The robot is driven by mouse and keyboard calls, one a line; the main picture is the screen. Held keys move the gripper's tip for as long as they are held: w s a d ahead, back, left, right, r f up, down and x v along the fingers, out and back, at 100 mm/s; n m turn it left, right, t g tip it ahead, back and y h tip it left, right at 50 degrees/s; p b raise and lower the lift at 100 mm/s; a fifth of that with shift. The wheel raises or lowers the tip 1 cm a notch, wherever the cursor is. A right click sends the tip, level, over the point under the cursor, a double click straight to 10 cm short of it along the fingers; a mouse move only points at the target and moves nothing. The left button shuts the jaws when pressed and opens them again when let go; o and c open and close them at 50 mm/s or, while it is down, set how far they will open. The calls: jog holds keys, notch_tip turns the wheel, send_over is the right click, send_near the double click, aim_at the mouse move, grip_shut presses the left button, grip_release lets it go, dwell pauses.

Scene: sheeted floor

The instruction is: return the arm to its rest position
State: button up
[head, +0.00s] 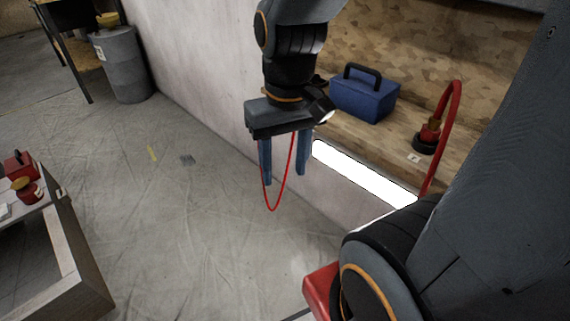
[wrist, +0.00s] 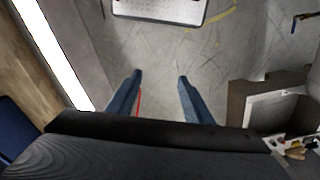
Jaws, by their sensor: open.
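My gripper (head: 285,178) hangs pointing down in front of the wall opening in the head view, clear of the shelf and the floor. Its two blue fingers stand apart with nothing between their tips. The fingers also show spread in the wrist view (wrist: 160,76), over bare floor. A thin red loop (head: 273,209) hangs by the fingers in the head view; a short red piece of it shows beside the left finger in the wrist view. I cannot tell what the loop is fixed to.
A blue toolbox (head: 364,95) and a red hose (head: 453,110) are on the wooden shelf behind my gripper. A bright light strip (head: 362,174) runs below the shelf. A grey barrel (head: 123,65) stands far left. A low bench (head: 72,262) holds red items. Floor between is mostly clear.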

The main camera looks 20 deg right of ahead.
jog(key=shift+s+d, duration=0.1)
jog(key=shift+s, duration=0.1)
jog(key=shift+r, duration=0.1)
jog(key=r+p, duration=0.2)
jog(key=p, duration=0.3)
jog(key=s+r+p, duration=0.1)
jog(key=r+p, duration=0.2)
jog(key=p, duration=0.2)
jog(key=shift+d+r+p, duration=0.2)
jog(key=shift+r+p, duration=0.15)
dwell(0.4)
